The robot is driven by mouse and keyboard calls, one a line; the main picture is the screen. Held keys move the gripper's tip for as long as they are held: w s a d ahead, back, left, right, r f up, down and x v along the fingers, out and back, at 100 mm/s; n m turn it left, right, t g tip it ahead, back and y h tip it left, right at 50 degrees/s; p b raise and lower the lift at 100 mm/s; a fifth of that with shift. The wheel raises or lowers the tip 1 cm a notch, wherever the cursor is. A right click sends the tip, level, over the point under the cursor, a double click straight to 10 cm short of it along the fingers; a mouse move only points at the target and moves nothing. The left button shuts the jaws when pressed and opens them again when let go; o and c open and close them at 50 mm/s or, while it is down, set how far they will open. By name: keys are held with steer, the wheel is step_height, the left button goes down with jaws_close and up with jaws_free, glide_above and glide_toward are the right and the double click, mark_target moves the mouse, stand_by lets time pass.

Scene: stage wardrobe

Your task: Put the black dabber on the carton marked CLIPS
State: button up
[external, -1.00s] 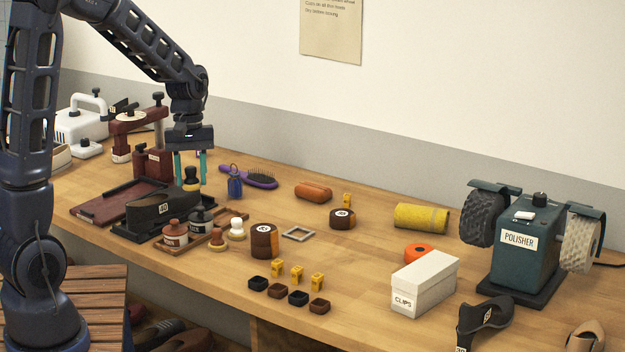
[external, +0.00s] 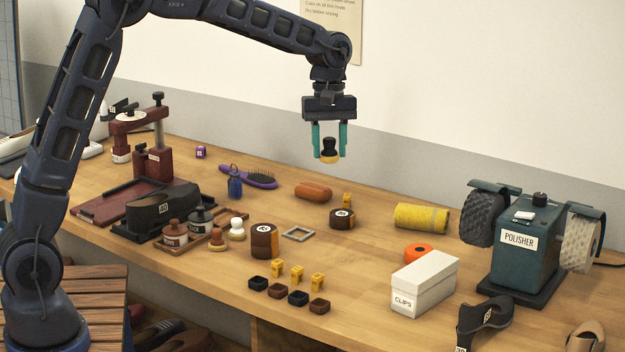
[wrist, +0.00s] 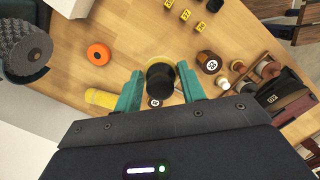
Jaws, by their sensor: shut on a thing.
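The black dabber (external: 329,148) has a black knob and a yellowish pad underneath. My gripper (external: 329,142) is shut on it and holds it upright in the air, well above the table. In the wrist view the dabber (wrist: 160,78) sits between the teal fingers of my gripper (wrist: 161,92). The white carton marked CLIPS (external: 424,284) stands on the table at the front right with its lid on, lower and to the right of my gripper. A corner of the carton (wrist: 70,6) shows at the top left of the wrist view.
A green polisher (external: 522,245) stands right of the carton. An orange roll (external: 418,254) lies just behind the carton, and a yellow cylinder (external: 420,217) lies farther back.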

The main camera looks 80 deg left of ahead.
steer(key=w+d+r, duration=0.1)
steer(key=w+d, duration=0.7)
steer(key=w, duration=0.1)
steer(key=r, duration=0.1)
glide_above(428, 267)
steer(key=f, duration=1.9)
steer(key=shift+a+f, duration=0.15)
steer(key=shift+a, duration=0.1)
steer(key=shift+f, duration=0.1)
steer(key=o, duration=1)
steer(key=shift+c, duration=0.2)
